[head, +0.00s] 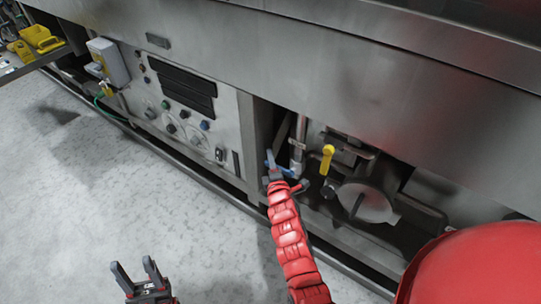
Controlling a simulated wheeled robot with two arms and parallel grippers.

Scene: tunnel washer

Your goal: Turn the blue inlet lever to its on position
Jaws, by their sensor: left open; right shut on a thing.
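The blue inlet lever (288,172) is on a vertical metal pipe in the recess below the washer body, right of the control panel. My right gripper (275,170), at the end of the red-sleeved arm, is at the lever and shut on it. The gripper covers part of the lever, so its exact angle is hard to tell. My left gripper (137,275) is open and empty, low over the floor at the bottom left, well apart from the lever.
A yellow lever (327,159) stands close to the right of the blue one, with a round metal cover (367,203) below it. The control panel (190,110) is to the left. A bottom rail runs along the washer. The grey floor (120,200) is clear.

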